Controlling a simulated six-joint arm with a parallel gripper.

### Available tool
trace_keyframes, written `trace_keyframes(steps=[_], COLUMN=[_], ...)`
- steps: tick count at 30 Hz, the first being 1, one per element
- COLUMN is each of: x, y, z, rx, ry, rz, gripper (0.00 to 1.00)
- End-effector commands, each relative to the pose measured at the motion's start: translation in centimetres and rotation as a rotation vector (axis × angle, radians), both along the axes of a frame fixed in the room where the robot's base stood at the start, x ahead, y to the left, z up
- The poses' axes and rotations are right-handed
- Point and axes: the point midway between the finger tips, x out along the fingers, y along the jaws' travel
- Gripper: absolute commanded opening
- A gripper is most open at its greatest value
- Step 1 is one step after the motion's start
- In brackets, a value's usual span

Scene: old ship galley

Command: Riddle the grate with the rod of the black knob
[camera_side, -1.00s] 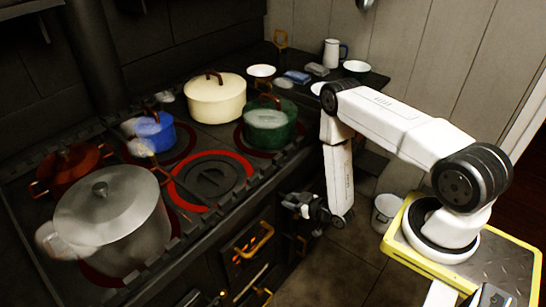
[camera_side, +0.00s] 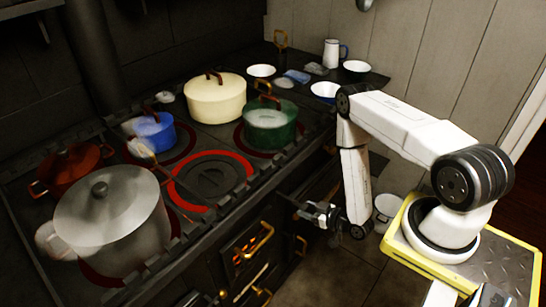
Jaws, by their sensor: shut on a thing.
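My gripper (camera_side: 312,212) is low in front of the stove's front face, right of the glowing firebox door. It is shut on the black knob, which is mostly hidden by the jaws. A thin dark rod (camera_side: 291,202) seems to run from the jaws up and left toward the stove front. The firebox door (camera_side: 240,252) has a brass handle (camera_side: 262,238), and an orange glow shows at it. The grate itself is hidden behind the stove front.
The stove top carries a large grey pot (camera_side: 110,220), a red pot (camera_side: 70,168), a blue pot (camera_side: 152,130), a cream pot (camera_side: 215,100) and a green pot (camera_side: 270,122). A white bucket (camera_side: 388,207) stands on the floor right of my gripper. Brass handles line the stove front.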

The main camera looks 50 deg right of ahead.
Motion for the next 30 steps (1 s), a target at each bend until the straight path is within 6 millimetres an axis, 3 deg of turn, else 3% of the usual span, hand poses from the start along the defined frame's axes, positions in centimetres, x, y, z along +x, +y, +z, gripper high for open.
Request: trace_keyframes(steps=[14, 30], x=[0.0, 3.3], y=[-0.1, -0.1], z=[0.0, 0.0], rx=[-0.001, -0.002], ry=[0.000, -0.001], rz=[-0.004, 0.000], gripper=[0.00, 0.00])
